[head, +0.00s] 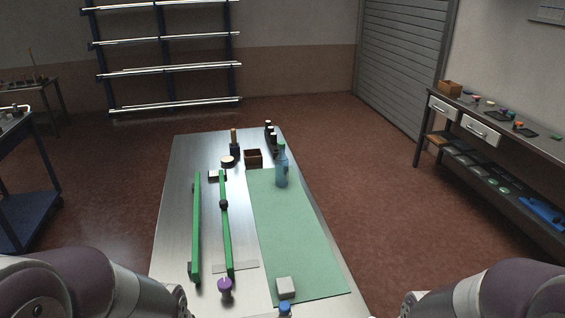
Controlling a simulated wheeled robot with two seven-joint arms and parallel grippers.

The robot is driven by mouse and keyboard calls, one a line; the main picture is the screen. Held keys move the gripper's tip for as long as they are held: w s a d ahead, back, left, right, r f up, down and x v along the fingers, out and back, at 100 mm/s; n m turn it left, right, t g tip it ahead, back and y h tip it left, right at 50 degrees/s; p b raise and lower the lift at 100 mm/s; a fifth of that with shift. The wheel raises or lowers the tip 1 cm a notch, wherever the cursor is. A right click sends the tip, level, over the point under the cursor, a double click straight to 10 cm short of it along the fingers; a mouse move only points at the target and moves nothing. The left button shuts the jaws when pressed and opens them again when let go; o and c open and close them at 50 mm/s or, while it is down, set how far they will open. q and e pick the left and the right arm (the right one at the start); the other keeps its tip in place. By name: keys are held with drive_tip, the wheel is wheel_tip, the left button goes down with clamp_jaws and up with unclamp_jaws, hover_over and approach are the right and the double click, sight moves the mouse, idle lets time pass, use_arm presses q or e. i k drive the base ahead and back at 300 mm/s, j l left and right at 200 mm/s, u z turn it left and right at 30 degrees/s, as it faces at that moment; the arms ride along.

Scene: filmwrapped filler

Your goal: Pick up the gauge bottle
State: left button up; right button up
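A translucent blue bottle with a green cap (282,170) stands upright at the far right part of the metal table, on the green mat (290,240). It looks like the gauge bottle, though no gauge marking can be made out at this size. Nothing is touching it from my side. Only links of my two arms show, at the bottom left and bottom right corners. Neither gripper is in view.
Two long green bars (195,230) lie left of the mat. A purple-topped item (225,288) and a pale block (285,287) are near. Behind the bottle stand a brown box (253,158) and dark bottles (271,138). The mat's middle is clear.

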sight(281, 161)
drive_tip(key=k+l, duration=0.4)
drive_tip(key=l, duration=0.3)
drive_tip(key=k+l, duration=0.1)
drive_tip(key=l, duration=0.3)
drive_tip(key=k+l, duration=0.1)
drive_tip(key=l, duration=0.3)
drive_tip(key=k+l, duration=0.15)
drive_tip(key=l, duration=0.25)
drive_tip(key=k+l, duration=0.1)
drive_tip(key=l, duration=0.25)
drive_tip(key=i+l, duration=0.25)
drive_tip(key=l, duration=0.15)
drive_tip(key=i+l+u, duration=0.1)
drive_tip(key=i+l, duration=0.45)
drive_tip(key=l, duration=0.25)
drive_tip(key=i+l, duration=0.25)
drive_tip(key=l, duration=0.2)
drive_tip(key=i+j+u, duration=0.1)
drive_tip(key=i, duration=0.9)
drive_tip(key=i+j, duration=0.15)
drive_tip(key=i, duration=0.85)
drive_tip(key=i+j+u, duration=0.15)
drive_tip(key=i+j, duration=0.35)
drive_tip(key=j, duration=0.2)
drive_tip(key=i+j+u, duration=0.1)
drive_tip(key=i+j, duration=0.4)
drive_tip(key=j, duration=0.15)
drive_tip(key=j+z, duration=0.15)
